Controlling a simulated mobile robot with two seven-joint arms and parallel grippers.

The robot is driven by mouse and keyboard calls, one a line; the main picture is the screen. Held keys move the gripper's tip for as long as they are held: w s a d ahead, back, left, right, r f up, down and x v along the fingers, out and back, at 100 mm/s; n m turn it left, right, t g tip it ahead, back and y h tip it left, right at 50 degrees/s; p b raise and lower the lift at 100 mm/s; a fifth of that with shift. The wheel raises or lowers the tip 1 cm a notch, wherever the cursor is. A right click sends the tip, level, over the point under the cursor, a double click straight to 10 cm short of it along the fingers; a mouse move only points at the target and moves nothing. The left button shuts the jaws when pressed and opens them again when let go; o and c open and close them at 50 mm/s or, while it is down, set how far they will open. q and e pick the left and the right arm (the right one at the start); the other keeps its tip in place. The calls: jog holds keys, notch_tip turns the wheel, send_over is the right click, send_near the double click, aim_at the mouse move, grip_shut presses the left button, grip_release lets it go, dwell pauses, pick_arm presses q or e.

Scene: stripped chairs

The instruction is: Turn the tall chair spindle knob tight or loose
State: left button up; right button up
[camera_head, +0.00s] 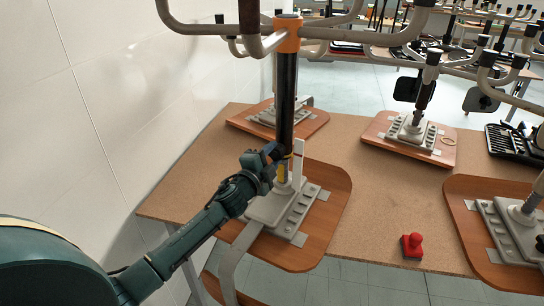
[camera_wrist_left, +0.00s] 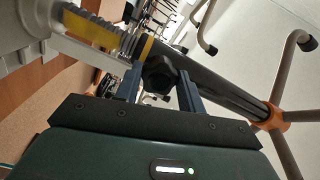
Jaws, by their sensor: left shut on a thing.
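The tall upturned chair's spindle (camera_head: 287,88) is a black upright post with an orange hub (camera_head: 287,33) on top, and it rises from a grey mount on a wooden seat (camera_head: 330,200). My left gripper (camera_head: 273,154) reaches in from the lower left and is at the lower part of this spindle. In the left wrist view, the black spindle knob (camera_wrist_left: 160,73) sits between the two fingers of the left gripper (camera_wrist_left: 160,84), which is shut on it. A yellow band shows on the spindle just beside the knob. In the head view the gripper mostly hides the knob. My right gripper is not in view.
The chairs stand on a brown worktable (camera_head: 375,205). A red emergency button (camera_head: 412,243) is near its front edge. Another upturned seat (camera_head: 440,145) is at the back right, and one more (camera_head: 465,215) at the right edge. A white wall (camera_head: 120,90) is close on the left.

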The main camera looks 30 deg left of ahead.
pick_arm(q)
jog(key=m, duration=0.3)
jog(key=shift+m, duration=0.3)
jog(key=shift+r+m, duration=0.1)
jog(key=shift+m, duration=1.7)
jog(key=o, duration=1)
